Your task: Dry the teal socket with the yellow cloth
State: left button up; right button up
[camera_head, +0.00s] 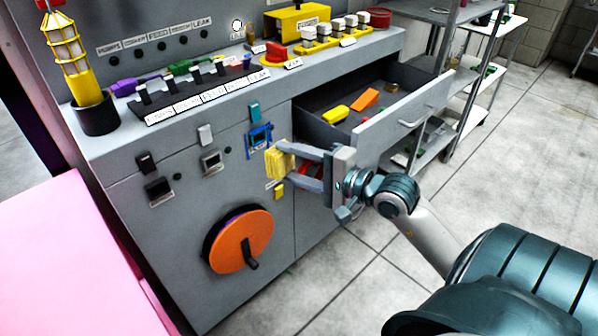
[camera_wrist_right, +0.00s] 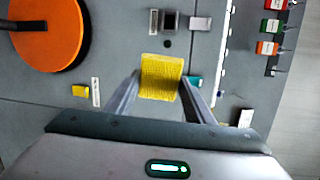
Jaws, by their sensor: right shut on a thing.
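My right gripper (camera_head: 290,165) is shut on the yellow cloth (camera_head: 277,162), a folded ribbed pad held in front of the grey cabinet face. The wrist view also shows the yellow cloth (camera_wrist_right: 161,76) between the two fingers of the right gripper (camera_wrist_right: 161,88). A blue-framed socket (camera_head: 260,137) is on the cabinet face just above the cloth, with a teal piece (camera_head: 254,111) above it. In the wrist view a teal piece (camera_wrist_right: 194,81) shows just right of the cloth. I cannot tell whether the cloth touches the socket. My left gripper is out of view.
An open drawer (camera_head: 400,122) holding yellow and orange items juts out right of the gripper. An orange wheel (camera_head: 240,241) is lower on the cabinet. Grey (camera_head: 211,161) and dark (camera_head: 158,190) sockets sit left. A pink surface (camera_head: 70,262) is at far left.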

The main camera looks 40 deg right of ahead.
jog(key=shift+s+d+m+t+h, duration=0.15)
jog(key=shift+s+d+t+h, duration=0.05)
jog(key=shift+d, duration=0.3)
jog(key=shift+s+d+m+t+h, duration=0.15)
jog(key=shift+d+t+h, duration=0.05)
jog(key=shift+d, duration=0.3)
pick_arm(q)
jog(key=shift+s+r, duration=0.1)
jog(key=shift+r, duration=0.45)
pick_arm(e)
jog(key=shift+r, duration=0.1)
jog(key=shift+w, duration=0.1)
